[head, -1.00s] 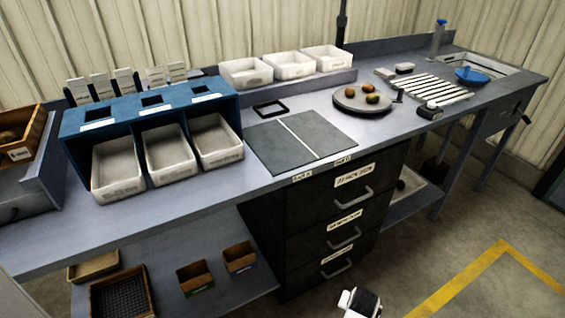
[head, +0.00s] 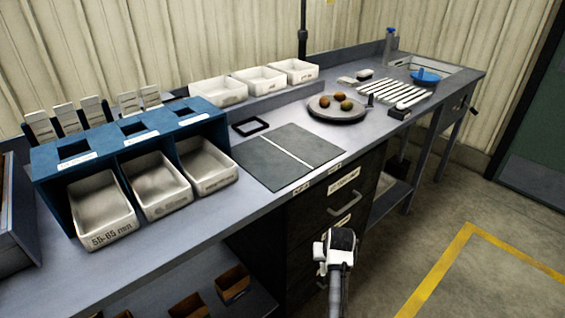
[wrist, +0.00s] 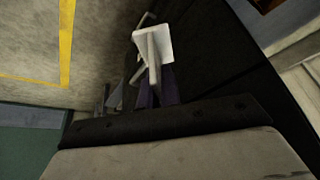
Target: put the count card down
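A small white card (wrist: 165,44), which looks like the count card, is between the fingers of my gripper (wrist: 152,62) in the wrist view. The fingers appear closed on it, with one grey finger across its face. Any writing on it cannot be read. In the head view my gripper (head: 338,240) is in front of the dark drawer unit, below the bench top and apart from it. Several similar white cards (head: 66,118) stand in a row behind the blue bin rack (head: 135,140).
A dark mat (head: 270,163) split by a pale line lies on the bench (head: 200,228), beside a black frame (head: 251,126). A round plate (head: 338,117) holds potatoes. White bins (head: 218,91) stand on the back ledge. Drawer handles (head: 345,203) protrude near my gripper.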

